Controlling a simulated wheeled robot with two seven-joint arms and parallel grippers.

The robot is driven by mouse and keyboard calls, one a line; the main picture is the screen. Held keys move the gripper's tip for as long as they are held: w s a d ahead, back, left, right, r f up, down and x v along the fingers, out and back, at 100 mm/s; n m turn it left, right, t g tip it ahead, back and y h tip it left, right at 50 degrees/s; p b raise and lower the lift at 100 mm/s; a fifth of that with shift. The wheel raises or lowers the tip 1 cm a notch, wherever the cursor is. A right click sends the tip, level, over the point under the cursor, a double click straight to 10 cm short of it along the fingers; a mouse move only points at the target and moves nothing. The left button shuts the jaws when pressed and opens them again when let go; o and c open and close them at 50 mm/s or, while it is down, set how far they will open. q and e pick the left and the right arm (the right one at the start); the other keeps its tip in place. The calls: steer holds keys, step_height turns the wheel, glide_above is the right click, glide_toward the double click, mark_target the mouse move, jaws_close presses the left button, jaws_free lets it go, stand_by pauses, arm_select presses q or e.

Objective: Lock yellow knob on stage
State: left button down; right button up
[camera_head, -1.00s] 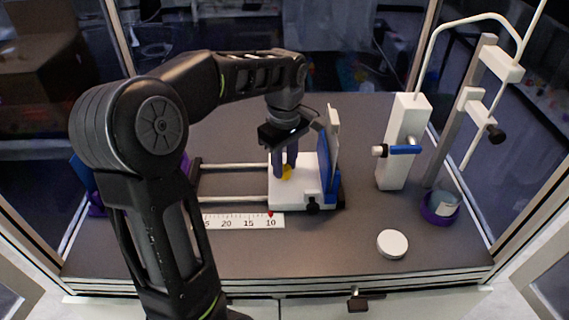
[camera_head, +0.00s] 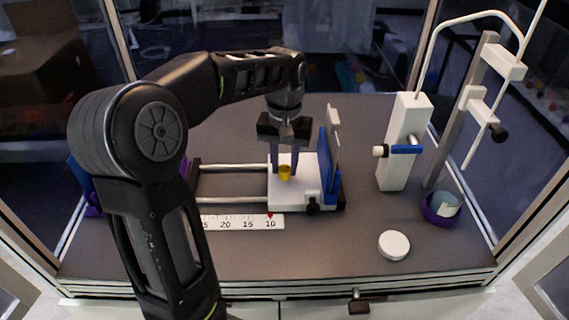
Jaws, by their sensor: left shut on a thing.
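The yellow knob (camera_head: 285,172) sits on top of the white stage (camera_head: 281,198), which rides on two metal rails. My left gripper (camera_head: 285,171) points down from above the stage, with its two blue-grey fingers shut on the knob, one at its left and one at its right. The knob's front face shows between the fingers. My right gripper is not in view.
A blue and white upright plate (camera_head: 331,150) stands on the stage's right side, close to my gripper. A ruler (camera_head: 240,222) lies in front of the rails. A white tower (camera_head: 403,150), a purple-based cup (camera_head: 441,207) and a white lid (camera_head: 394,245) are at the right.

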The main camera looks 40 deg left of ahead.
arm_select(q)
steer(key=m, duration=0.4)
stand_by(0.4)
steer(key=c, duration=1.1)
jaws_free()
steer(key=shift+r, duration=0.15)
